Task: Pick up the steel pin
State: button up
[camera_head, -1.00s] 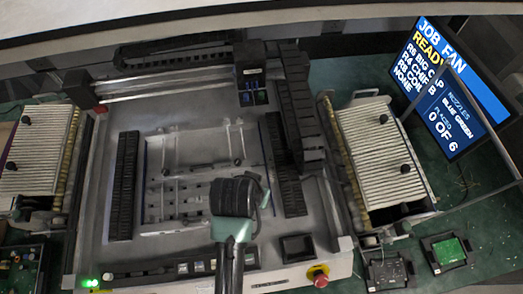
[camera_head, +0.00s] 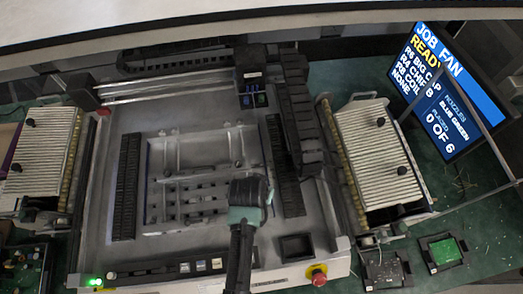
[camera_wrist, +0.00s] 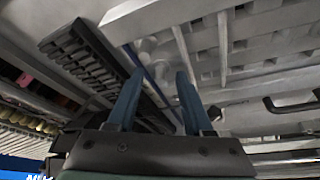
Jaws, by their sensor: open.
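My gripper (camera_head: 249,190) is over the lower right part of the grey machine bed in the head view, seen from behind, and its fingertips are hidden there. In the wrist view my gripper (camera_wrist: 157,73) shows two blue fingers, apart, with nothing between them. They point toward a slotted pale metal frame (camera_wrist: 245,50) and a dark toothed rack (camera_wrist: 95,62). I cannot pick out the steel pin for certain in either view. Small metal parts on the frame in the head view (camera_head: 150,195) are too small to tell apart.
Ribbed feeder banks stand left (camera_head: 42,150) and right (camera_head: 378,150) of the machine. A dark head (camera_head: 252,85) hangs at the back. A small black tray (camera_head: 297,247) and a red button (camera_head: 317,274) are at the front right. A screen (camera_head: 447,90) stands at the right.

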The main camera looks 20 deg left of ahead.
grip_shut()
dwell(0.5)
